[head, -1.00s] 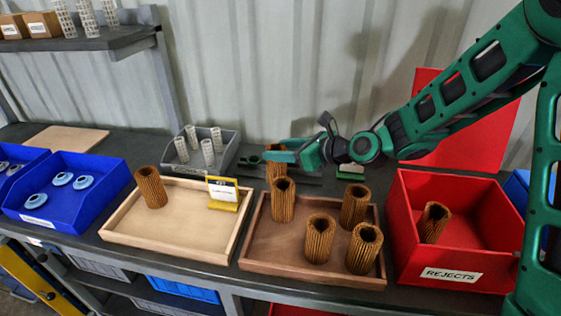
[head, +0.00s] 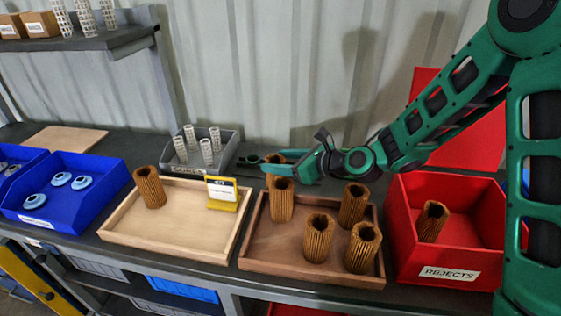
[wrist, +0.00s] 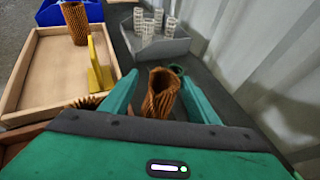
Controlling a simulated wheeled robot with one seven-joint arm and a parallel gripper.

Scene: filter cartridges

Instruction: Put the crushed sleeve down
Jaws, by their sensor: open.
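The crushed sleeve (wrist: 160,92), brown and pleated with a dented, misshapen rim, stands between the fingers of my gripper (wrist: 158,88) in the wrist view. The fingers are open, with a gap showing on each side of it. In the head view my gripper (head: 278,168) is over the bench behind the dark wooden tray (head: 262,250). It hides most of the sleeve, whose top (head: 276,157) shows behind the fingers. The sleeve looks roughly upright; its base is hidden.
Several brown sleeves (head: 317,240) stand in the dark tray, close in front of my gripper. A pale tray (head: 180,238) holds one sleeve and a yellow sign (head: 222,194). The red rejects bin (head: 447,272) holds one sleeve. A grey bin (head: 228,150) of white cores stands left.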

